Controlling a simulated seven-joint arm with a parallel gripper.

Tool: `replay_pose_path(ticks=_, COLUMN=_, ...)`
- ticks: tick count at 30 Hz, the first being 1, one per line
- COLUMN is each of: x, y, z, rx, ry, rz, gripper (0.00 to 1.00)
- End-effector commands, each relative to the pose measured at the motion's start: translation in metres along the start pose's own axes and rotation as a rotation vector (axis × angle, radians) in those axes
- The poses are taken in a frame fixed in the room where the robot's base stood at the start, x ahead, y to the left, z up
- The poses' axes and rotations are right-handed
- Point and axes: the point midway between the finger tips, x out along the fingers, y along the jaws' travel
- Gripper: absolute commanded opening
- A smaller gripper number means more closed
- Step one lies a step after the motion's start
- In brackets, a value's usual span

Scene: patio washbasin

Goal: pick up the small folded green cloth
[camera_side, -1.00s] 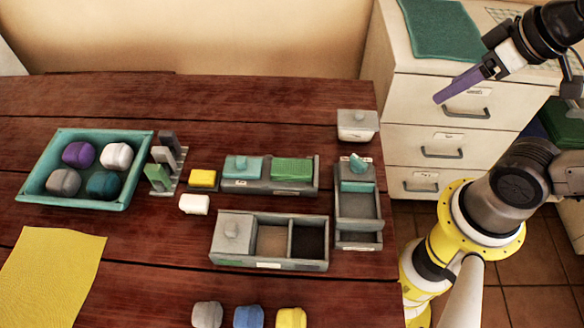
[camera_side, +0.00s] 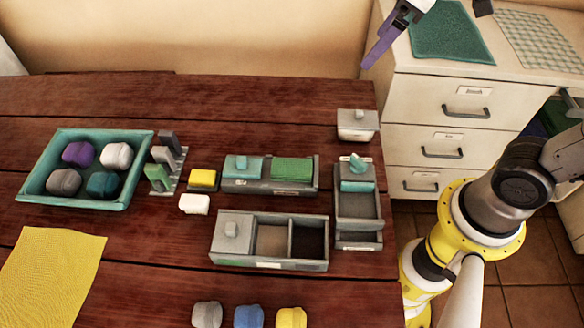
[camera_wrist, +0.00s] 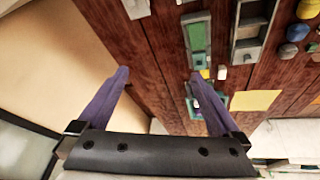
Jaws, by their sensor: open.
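The small folded green cloth (camera_side: 292,169) lies in the right part of a grey divided tray (camera_side: 268,187), beside a teal lid (camera_side: 242,167). In the side view my gripper (camera_side: 385,38) is high at the top edge, near the table's back right corner and well away from the cloth. Part of it is outside that frame.
A white lidded box (camera_side: 357,125) stands at the table's back right. A grey tray with a teal-lidded part (camera_side: 358,210) is right of the cloth; a three-part tray (camera_side: 268,264) is in front. A larger green cloth (camera_side: 445,32) lies on the drawer cabinet (camera_side: 455,85).

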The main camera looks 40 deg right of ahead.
Motion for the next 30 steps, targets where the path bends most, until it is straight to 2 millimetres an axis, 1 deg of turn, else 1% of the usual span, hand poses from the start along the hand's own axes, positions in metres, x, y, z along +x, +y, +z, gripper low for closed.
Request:
replay_pose_path(ticks=1, x=0.018, y=-0.006, z=-0.016, rx=-0.046, ry=-0.036, rz=-0.022, gripper=1.0)
replay_pose_path(ticks=2, x=0.027, y=-0.009, z=-0.025, rx=-0.072, ry=-0.053, rz=-0.033, gripper=1.0)
replay_pose_path(ticks=3, x=0.041, y=-0.015, z=-0.035, rx=-0.105, ry=-0.077, rz=-0.048, gripper=1.0)
replay_pose_path(ticks=5, x=0.063, y=-0.025, z=-0.049, rx=-0.155, ry=-0.113, rz=-0.07, gripper=1.0)
replay_pose_path(ticks=6, x=0.079, y=-0.032, z=-0.056, rx=-0.185, ry=-0.14, rz=-0.085, gripper=1.0)
replay_pose_path(ticks=8, x=0.102, y=-0.045, z=-0.065, rx=-0.229, ry=-0.177, rz=-0.106, gripper=1.0)
replay_pose_path(ticks=9, x=0.118, y=-0.054, z=-0.068, rx=-0.254, ry=-0.204, rz=-0.119, gripper=1.0)
replay_pose_path(ticks=10, x=0.129, y=-0.06, z=-0.069, rx=-0.27, ry=-0.223, rz=-0.128, gripper=1.0)
replay_pose_path(ticks=12, x=0.151, y=-0.074, z=-0.07, rx=-0.301, ry=-0.265, rz=-0.145, gripper=1.0)
replay_pose_path(ticks=15, x=0.175, y=-0.091, z=-0.064, rx=-0.335, ry=-0.316, rz=-0.163, gripper=1.0)
replay_pose_path(ticks=18, x=0.188, y=-0.101, z=-0.056, rx=-0.357, ry=-0.353, rz=-0.175, gripper=1.0)
replay_pose_path(ticks=23, x=0.201, y=-0.108, z=-0.048, rx=-0.369, ry=-0.364, rz=-0.179, gripper=1.0)
replay_pose_path(ticks=30, x=0.242, y=-0.112, z=-0.031, rx=-0.367, ry=-0.365, rz=-0.179, gripper=1.0)
